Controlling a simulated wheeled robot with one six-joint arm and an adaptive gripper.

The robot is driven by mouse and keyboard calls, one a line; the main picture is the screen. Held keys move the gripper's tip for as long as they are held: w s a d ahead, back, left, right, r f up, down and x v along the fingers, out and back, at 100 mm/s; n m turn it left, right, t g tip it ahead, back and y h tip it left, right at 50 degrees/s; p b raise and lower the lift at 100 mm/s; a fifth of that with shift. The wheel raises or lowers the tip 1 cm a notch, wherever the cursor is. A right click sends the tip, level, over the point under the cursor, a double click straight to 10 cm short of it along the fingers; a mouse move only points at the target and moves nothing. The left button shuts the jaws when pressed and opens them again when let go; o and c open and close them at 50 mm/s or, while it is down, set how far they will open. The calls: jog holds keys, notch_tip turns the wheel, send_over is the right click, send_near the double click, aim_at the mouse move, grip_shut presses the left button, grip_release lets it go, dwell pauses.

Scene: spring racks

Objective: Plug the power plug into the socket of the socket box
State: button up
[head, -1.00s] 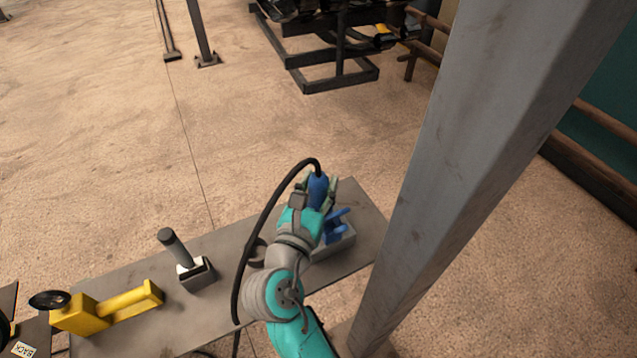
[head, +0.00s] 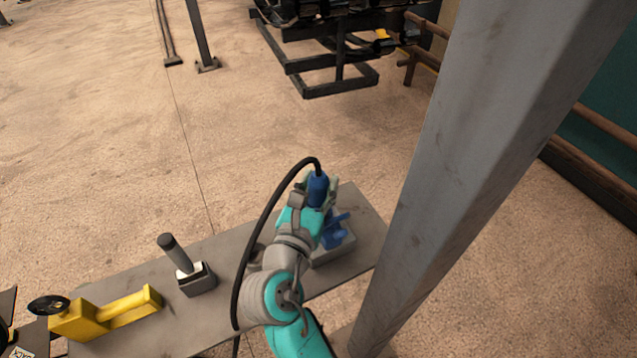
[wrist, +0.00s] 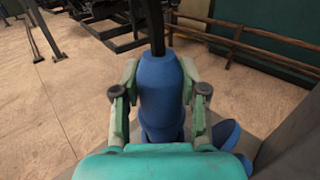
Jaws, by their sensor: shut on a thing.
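The blue power plug (head: 318,187) is held upright in my gripper (head: 318,190), with its black cable leaving the top and looping down to the left. In the wrist view the plug (wrist: 161,95) stands between the two fingers of my gripper (wrist: 160,98), which are shut on it. The socket box (head: 338,247) is grey with blue parts on top, at the right end of the table. The plug is over or at the box's far side. My gripper and arm hide its lower end, so I cannot tell whether it touches the socket.
A grey table (head: 225,255) carries a dark-handled tool in a holder (head: 190,270) and a yellow tool (head: 105,312) to the left. A thick grey post (head: 465,170) rises close to the right of the table. Open floor lies beyond.

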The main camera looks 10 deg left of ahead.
jog(key=shift+f, duration=0.9)
dwell(0.7)
jog(key=o, duration=1.3)
jog(key=shift+o, duration=0.2)
jog(key=s+a, duration=0.2)
jog(key=s, duration=1)
jog(key=shift+a, duration=0.2)
jog(key=shift+w, duration=0.15)
